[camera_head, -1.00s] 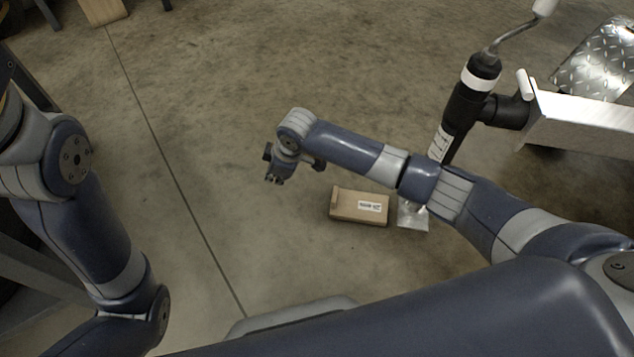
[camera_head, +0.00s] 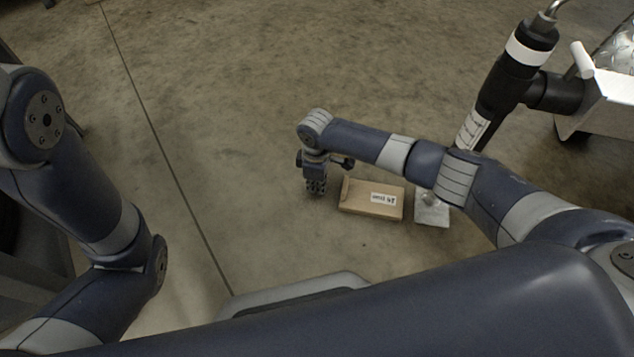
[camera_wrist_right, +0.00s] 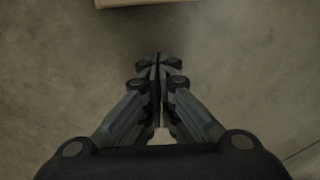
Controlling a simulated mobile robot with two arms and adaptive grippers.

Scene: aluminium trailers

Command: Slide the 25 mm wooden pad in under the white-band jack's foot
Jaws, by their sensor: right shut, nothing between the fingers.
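The wooden pad (camera_head: 360,201), a light brown block with a white label, lies flat on the floor, with a raised strip at its left end. Its edge shows at the top of the right wrist view (camera_wrist_right: 140,2). The white-band jack (camera_head: 508,80) is black and leans in the head view. Its metal foot plate (camera_head: 432,209) is on the floor just right of the pad, partly hidden by my right forearm; a small gap shows between them. My right gripper (camera_head: 316,190) points down just left of the pad, shut and empty, fingertips together in the wrist view (camera_wrist_right: 158,58). My left gripper is out of view.
The trailer's pale metal beam (camera_head: 606,105) joins the jack at the right, with diamond plate (camera_head: 618,48) behind it. The concrete floor (camera_head: 230,110) left of and beyond the pad is clear.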

